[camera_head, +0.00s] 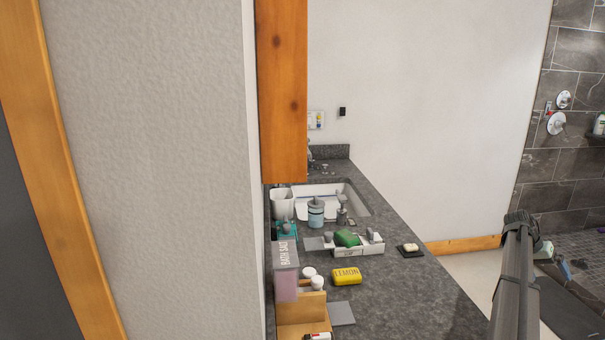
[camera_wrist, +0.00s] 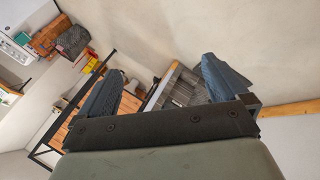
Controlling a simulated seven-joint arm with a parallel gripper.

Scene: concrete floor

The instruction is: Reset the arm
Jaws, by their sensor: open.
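My gripper (camera_wrist: 160,90) shows in the wrist view with its two dark blue-grey fingers spread apart and nothing between them. The wrist camera looks out over a tilted room, away from the counter. In the head view my arm rises at the lower right, beside the counter's right edge. Its far end (camera_head: 521,222) is dark and small there, and the fingers cannot be made out. The gripper touches nothing that I can see.
A dark stone counter (camera_head: 420,300) holds a yellow lemon box (camera_head: 346,276), a bath salt box (camera_head: 285,270), a white tray (camera_head: 372,249) with a green item, a soap dish (camera_head: 410,251) and a sink (camera_head: 352,205). A wall (camera_head: 160,150) with wooden trim fills the left. Floor lies right of the counter.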

